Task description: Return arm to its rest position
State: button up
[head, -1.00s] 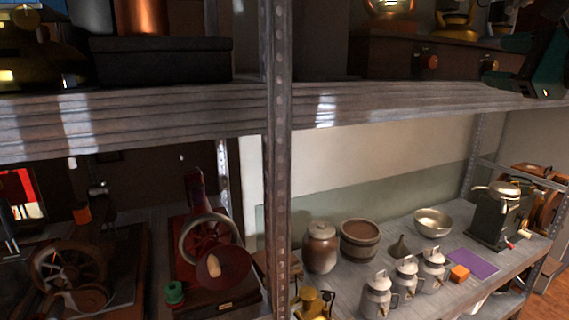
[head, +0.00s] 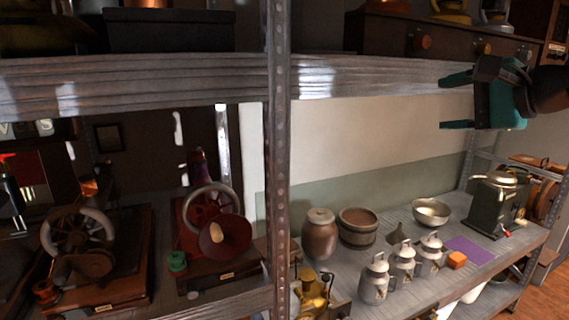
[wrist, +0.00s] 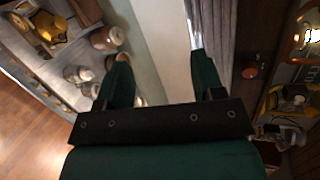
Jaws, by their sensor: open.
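My gripper (head: 457,101) is at the upper right of the head view, in front of the upper shelf's edge. Its two teal fingers point left, one above the other, with a clear gap between them. It is open and holds nothing. In the wrist view my gripper (wrist: 160,82) shows its two dark green fingers spread apart. Between them are a pale wall and part of the shelf edge.
The upper shelf board (head: 180,85) and a metal post (head: 278,170) stand close by. On the lower shelf are a brown jar (head: 320,236), a wooden tub (head: 358,228), a metal bowl (head: 431,212), several milk cans (head: 376,280), an orange cube (head: 457,260) and a purple mat (head: 470,250).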

jog(key=s+a+f+n+g+b, duration=0.3)
jog(key=s+a+f+n+b, duration=0.15)
jog(key=f, duration=0.55)
jog(key=s+a+f+n+g+b, duration=0.35)
jog(key=s+a+f+n, duration=0.2)
jog(key=f, duration=0.35)
jog(key=s+a+f+n+g+h+b, duration=0.2)
jog(key=s+f+n+g+b, duration=0.4)
jog(key=s+f+n, duration=0.4)
jog(key=s+f+h, duration=0.1)
jog(key=s+f, duration=0.4)
jog(key=shift+a+f+h, duration=0.15)
jog(key=shift+a+h, duration=0.05)
jog(key=shift+h, duration=0.2)
jog(key=shift+s, duration=0.1)
